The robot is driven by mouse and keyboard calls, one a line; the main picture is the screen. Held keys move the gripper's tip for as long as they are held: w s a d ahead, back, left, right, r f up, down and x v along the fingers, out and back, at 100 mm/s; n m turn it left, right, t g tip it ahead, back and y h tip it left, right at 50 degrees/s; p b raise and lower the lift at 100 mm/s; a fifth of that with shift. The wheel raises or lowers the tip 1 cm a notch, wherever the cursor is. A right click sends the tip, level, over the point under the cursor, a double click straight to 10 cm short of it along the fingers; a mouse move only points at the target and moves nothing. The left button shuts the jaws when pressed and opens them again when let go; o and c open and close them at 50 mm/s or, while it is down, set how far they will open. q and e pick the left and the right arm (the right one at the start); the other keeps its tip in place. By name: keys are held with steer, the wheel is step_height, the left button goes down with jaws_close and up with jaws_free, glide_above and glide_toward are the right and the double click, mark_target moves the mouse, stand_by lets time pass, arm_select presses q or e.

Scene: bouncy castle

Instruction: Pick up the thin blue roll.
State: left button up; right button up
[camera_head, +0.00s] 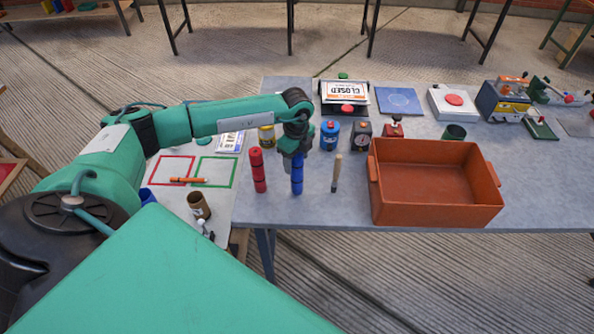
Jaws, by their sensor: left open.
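The thin blue roll (297,182) stands upright on the grey table, near its front left. My left gripper (296,160) points down directly over it, with the jaws at the roll's upper part. The gripper is open. From this view I cannot tell whether the fingers touch the roll, and its top is partly hidden by them. A red roll (258,170) stands upright just to the left. My right gripper is not in view.
A thin wooden stick (336,173) stands right of the blue roll. A large orange bin (436,206) is farther right. A blue jar (329,136) and a clock-like device (361,137) stand behind. The table's front strip (315,213) is clear.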

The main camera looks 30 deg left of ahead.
arm_select(q)
jaws_close()
